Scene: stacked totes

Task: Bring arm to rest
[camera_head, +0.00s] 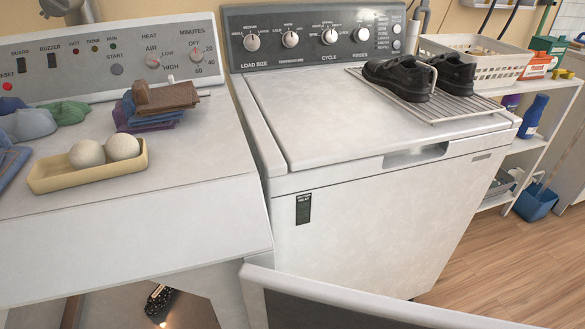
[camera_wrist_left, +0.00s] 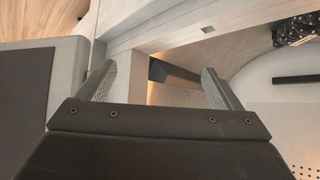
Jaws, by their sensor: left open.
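My left gripper (camera_wrist_left: 160,76) shows in the left wrist view with its two fingers wide apart and nothing between them. Beyond the fingers are pale machine panels and an edge of an opening. Neither gripper shows in the head view, and my right gripper is in no view. A black item with light specks (camera_head: 158,300) lies in the lit opening under the left machine (camera_head: 190,160); it also shows at the upper right of the left wrist view (camera_wrist_left: 296,29), apart from the fingers.
A pale-edged panel with a dark face (camera_head: 350,308) juts across the bottom of the head view. The washer (camera_head: 370,220) stands to the right, with black shoes (camera_head: 398,78) on a wire rack (camera_head: 455,107). Two balls sit in a yellow tray (camera_head: 70,181). Wood floor lies right.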

